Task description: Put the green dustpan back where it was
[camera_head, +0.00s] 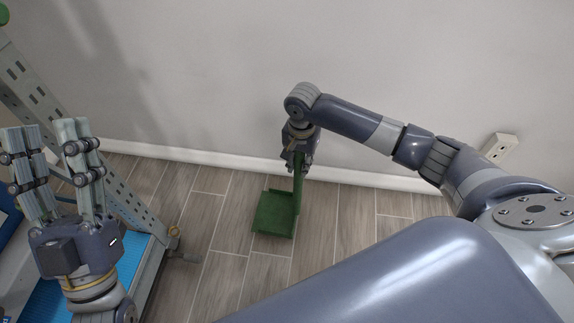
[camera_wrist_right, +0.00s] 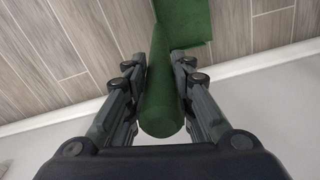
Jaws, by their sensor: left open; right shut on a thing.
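The green dustpan (camera_head: 275,214) is near the wall in the head view, its pan low over the wood floor and its handle upright. Whether the pan touches the floor I cannot tell. My right gripper (camera_head: 298,160) is shut on the upper part of the handle. In the right wrist view the green handle (camera_wrist_right: 161,100) sits between the two fingers of the right gripper (camera_wrist_right: 160,85), with part of the pan (camera_wrist_right: 185,22) beyond it. My left gripper (camera_head: 48,135) is open and empty at the left, fingers pointing up, in front of the rack.
A grey metal rack (camera_head: 30,88) with a blue shelf (camera_head: 135,262) and a caster (camera_head: 173,238) stands at the left. A white wall (camera_head: 220,70) with a baseboard runs behind the dustpan. A wall outlet (camera_head: 498,146) is at the right. Floor (camera_head: 215,255) around the pan is clear.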

